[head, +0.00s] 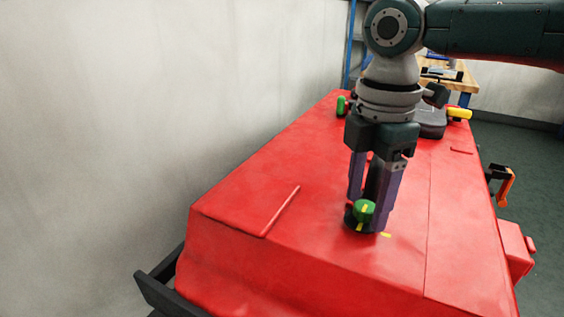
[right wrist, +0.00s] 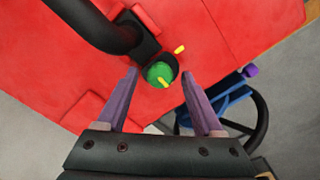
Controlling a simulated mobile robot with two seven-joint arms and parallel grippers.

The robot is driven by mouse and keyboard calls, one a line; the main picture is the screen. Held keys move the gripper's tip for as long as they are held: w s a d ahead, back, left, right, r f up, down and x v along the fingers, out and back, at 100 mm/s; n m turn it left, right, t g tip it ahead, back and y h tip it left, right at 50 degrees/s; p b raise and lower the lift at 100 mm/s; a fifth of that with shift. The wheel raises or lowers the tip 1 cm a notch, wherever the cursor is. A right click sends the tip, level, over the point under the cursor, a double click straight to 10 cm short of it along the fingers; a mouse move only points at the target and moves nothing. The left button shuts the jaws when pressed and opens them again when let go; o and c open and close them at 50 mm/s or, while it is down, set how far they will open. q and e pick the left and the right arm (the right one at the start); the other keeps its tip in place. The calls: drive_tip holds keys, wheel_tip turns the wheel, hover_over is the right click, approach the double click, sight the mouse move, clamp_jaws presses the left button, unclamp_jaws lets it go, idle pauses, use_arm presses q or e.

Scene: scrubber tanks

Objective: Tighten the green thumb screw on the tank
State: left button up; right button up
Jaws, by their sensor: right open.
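The green thumb screw (head: 365,208) sits in a dark round mount on top of the red tank (head: 330,170). It has a yellow mark on it. In the right wrist view the green screw (right wrist: 157,73) shows between the fingertips, its yellow mark turned away from a yellow mark (right wrist: 180,48) on the tank. My right gripper (head: 371,216) points down at the screw with its purple fingers open. In the right wrist view its fingertips (right wrist: 160,74) lie on either side of the screw, with gaps visible. My left gripper is out of view.
A black curved handle (right wrist: 105,28) stands close beside the screw. A second green knob (head: 341,106), a dark box (head: 431,122) and a yellow handle (head: 459,113) are at the tank's far end. An orange-handled part (head: 505,185) juts out at right. A pale wall stands at left.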

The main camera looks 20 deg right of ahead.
clamp_jaws()
idle(0.4)
